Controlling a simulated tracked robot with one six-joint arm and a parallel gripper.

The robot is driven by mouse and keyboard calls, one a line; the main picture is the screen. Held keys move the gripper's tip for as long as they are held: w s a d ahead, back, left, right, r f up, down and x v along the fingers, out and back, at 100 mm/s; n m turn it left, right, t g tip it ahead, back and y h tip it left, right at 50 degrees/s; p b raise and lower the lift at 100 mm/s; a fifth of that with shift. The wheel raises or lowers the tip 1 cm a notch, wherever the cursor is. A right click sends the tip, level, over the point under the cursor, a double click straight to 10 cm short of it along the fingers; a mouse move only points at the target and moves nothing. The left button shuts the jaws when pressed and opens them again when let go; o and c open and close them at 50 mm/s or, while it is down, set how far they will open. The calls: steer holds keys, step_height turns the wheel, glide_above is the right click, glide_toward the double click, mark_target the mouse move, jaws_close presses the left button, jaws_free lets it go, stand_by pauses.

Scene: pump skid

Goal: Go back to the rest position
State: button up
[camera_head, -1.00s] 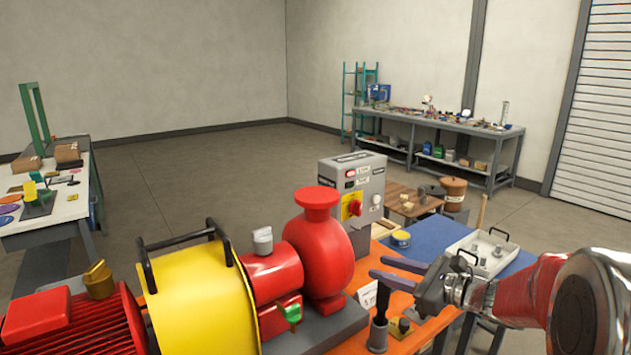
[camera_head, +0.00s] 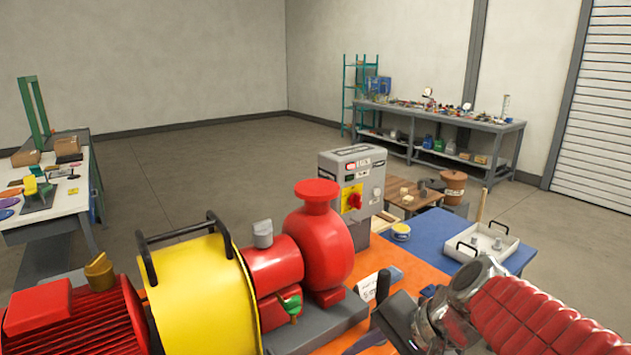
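My gripper (camera_head: 368,340) is at the lower right of the head view, low over the orange bench top. It points down and to the left, beside the pump. One bluish-grey finger shows at the bottom edge; the other finger cannot be made out, so the gap between them is unclear. I see no object held in it. My red-sleeved arm reaches in from the right edge.
The red pump (camera_head: 318,245) and yellow guard (camera_head: 197,290) stand left of my gripper. A grey control box (camera_head: 350,190) is behind. A white tray (camera_head: 482,243) sits on the blue surface (camera_head: 428,228) beyond my arm. Open floor lies further back.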

steer(key=s+d+n+t+h, duration=0.1)
steer(key=s+d+n+h, duration=0.5)
steer(key=s+d+n, duration=0.1)
steer(key=shift+s+d+r+n+t, duration=0.15)
steer(key=shift+s+d+n+t, duration=0.2)
steer(key=shift+s+n, duration=0.35)
steer(key=shift+a, duration=0.1)
stand_by(1.3)
